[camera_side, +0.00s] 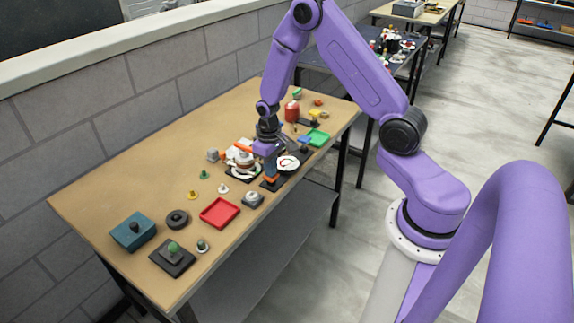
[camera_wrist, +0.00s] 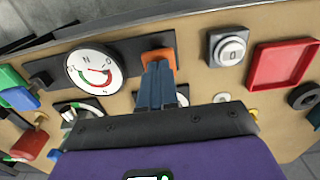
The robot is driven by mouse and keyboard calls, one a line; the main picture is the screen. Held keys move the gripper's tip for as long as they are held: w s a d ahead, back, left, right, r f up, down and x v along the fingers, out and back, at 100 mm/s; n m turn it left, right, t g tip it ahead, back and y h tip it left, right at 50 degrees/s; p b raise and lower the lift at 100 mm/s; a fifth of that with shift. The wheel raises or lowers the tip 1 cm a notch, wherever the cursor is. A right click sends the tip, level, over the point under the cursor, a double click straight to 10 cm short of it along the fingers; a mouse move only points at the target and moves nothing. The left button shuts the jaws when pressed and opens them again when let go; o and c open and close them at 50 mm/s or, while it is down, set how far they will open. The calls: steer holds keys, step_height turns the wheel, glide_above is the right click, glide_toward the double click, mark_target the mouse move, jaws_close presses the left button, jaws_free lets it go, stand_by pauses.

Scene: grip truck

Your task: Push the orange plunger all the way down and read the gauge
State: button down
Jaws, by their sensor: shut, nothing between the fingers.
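The orange plunger (camera_wrist: 158,54) stands on a black base beside the gauge, with its top partly hidden by my fingers. In the side view the orange plunger (camera_side: 269,180) shows low under my fingers. My gripper (camera_wrist: 157,66) is shut and empty, with its blue-grey fingertips at the plunger's top; I cannot tell how far down the plunger is. In the side view my gripper (camera_side: 270,172) points down over the black base. The gauge (camera_wrist: 94,68) has a white round face with red and green arcs; its reading is too small to tell. The gauge (camera_side: 288,163) also shows in the side view.
A grey block with a round white button (camera_wrist: 232,50) and a red tray (camera_wrist: 283,64) lie to the right in the wrist view. The side view shows a teal box (camera_side: 128,236) and a green-knobbed black block (camera_side: 172,262) at the front.

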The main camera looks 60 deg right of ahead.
steer(key=shift+r, duration=1.95)
step_height(320, 180, up, 5)
steer(key=shift+a, duration=0.1)
steer(key=s+a+r+n, duration=0.45)
steer(key=s+a, duration=0.25)
steer(key=s, duration=0.2)
steer(key=s+a+r+n, duration=0.4)
steer(key=s+a+r, duration=0.1)
steer(key=s+a, duration=0.25)
steer(key=s+d+r+n, duration=0.1)
steer(key=s+n, duration=0.3)
steer(key=s, duration=0.7)
steer(key=shift+s+r, duration=0.2)
steer(key=shift+r, duration=0.15)
